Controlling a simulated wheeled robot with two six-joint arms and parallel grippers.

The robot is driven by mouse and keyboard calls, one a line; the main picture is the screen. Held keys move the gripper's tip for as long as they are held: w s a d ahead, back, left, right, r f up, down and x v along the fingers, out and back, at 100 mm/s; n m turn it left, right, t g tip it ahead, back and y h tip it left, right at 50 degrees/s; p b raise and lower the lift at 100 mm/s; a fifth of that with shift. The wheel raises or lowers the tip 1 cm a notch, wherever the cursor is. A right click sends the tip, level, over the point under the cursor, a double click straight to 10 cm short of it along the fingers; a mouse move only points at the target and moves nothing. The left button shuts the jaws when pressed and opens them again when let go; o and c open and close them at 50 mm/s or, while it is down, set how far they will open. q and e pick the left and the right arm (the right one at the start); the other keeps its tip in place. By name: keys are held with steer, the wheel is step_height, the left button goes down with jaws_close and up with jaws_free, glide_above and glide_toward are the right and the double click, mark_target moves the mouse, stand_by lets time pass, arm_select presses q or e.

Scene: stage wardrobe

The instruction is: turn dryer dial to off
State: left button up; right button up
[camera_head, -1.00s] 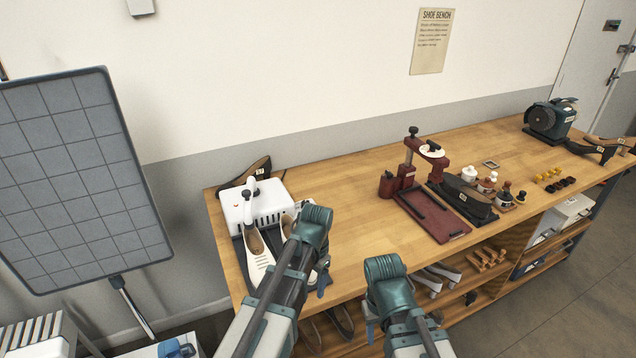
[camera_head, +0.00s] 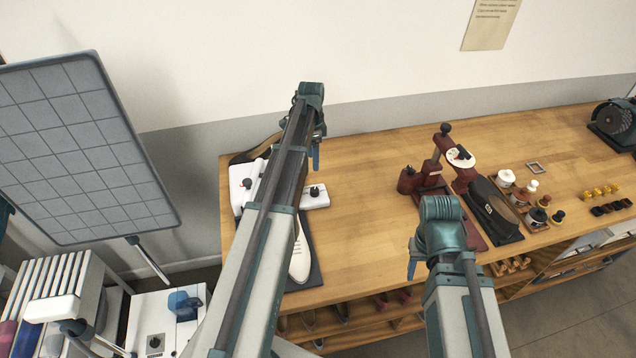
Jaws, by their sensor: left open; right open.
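The white shoe dryer (camera_head: 240,172) stands at the left end of the wooden bench, partly hidden behind my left arm. A black knob (camera_head: 314,192) shows on its right part, and another small dark knob (camera_head: 247,184) shows on its left part. I cannot tell from here which setting either points to. My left gripper (camera_head: 316,160) hangs above and behind the right knob, apart from it in the picture; its jaws are open and mostly hidden by the wrist. My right gripper (camera_head: 412,268) is open and empty at the bench's front edge, away from the dryer.
A light shoe (camera_head: 300,262) lies on a dark mat before the dryer. A red press (camera_head: 432,175), a black shoe (camera_head: 492,205) and several small bottles stand to the right. The bench (camera_head: 365,220) between dryer and press is clear. A gridded panel (camera_head: 80,150) stands left.

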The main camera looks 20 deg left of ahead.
mark_target(314, 189)
arm_select(q)
steer(key=f+b, duration=1.3)
steer(key=f, duration=0.1)
steer(key=shift+s+d+b, duration=0.25)
steer(key=shift+d+b, duration=0.05)
steer(key=shift+b, duration=0.05)
steer(key=shift+r, duration=0.1)
jaws_close()
